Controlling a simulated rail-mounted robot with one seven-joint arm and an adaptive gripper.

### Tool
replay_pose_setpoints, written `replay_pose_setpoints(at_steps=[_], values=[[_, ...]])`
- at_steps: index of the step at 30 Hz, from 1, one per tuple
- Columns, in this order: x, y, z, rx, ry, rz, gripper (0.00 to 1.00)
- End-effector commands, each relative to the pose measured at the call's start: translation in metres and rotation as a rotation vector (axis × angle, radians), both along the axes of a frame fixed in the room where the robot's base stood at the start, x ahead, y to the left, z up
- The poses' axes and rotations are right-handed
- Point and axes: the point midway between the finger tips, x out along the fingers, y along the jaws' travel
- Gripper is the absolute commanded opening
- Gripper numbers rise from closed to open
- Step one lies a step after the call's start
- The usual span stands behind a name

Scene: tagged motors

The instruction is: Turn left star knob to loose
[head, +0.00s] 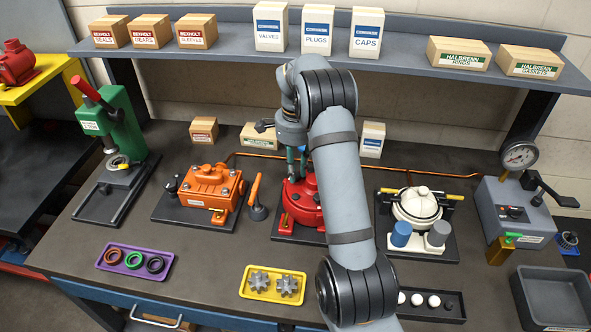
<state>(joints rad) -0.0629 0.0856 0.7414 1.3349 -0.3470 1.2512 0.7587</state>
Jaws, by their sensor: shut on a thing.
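A red round-bodied unit (297,205) sits on a dark base plate in the middle of the bench. My gripper (297,172) points down at the back left of its top, with its fingers shut on a small part there. The held part is mostly hidden by the fingers and too small to make out; its place fits the left star knob. Its turned position cannot be read. My forearm covers the right side of the red unit, so any knob there is hidden.
An orange motor (209,187) and an orange-handled tool (257,198) stand to the left. A white round unit (417,204) stands to the right. A yellow tray (272,287) with gears lies in front. A copper pipe (243,155) runs behind, below a shelf with boxes.

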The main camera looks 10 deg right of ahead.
Motion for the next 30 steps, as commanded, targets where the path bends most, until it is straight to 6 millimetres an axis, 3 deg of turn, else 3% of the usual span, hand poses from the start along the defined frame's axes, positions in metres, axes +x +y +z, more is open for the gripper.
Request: replay_pose_setpoints(at_steps=[30], values=[[-0.0029, 0.0001, -0.0025, 0.003, 0.010, 0.963, 0.00]])
